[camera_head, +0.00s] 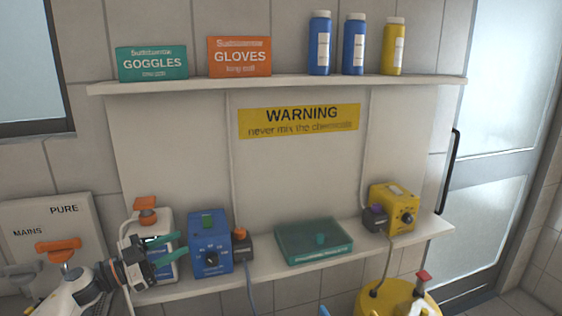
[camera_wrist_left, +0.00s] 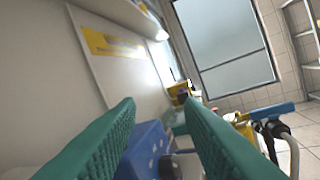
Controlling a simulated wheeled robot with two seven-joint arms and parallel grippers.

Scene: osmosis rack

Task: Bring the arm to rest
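My left gripper (camera_head: 167,249) is at the left end of the lower shelf, its teal fingers apart with nothing seen between them. In the head view it is in front of a white bottle with an orange top (camera_head: 146,208) and left of a blue dial box (camera_head: 210,243). In the wrist view the fingers (camera_wrist_left: 158,135) frame the blue box (camera_wrist_left: 147,150) beyond; contact cannot be told.
The lower shelf (camera_head: 262,266) also holds a teal flat case (camera_head: 314,241) and a yellow dial box (camera_head: 394,207). Cables hang along the wall. A yellow container (camera_head: 397,298) stands below at right. The upper shelf (camera_head: 280,83) carries signs and several bottles. A glass door (camera_head: 500,150) is right.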

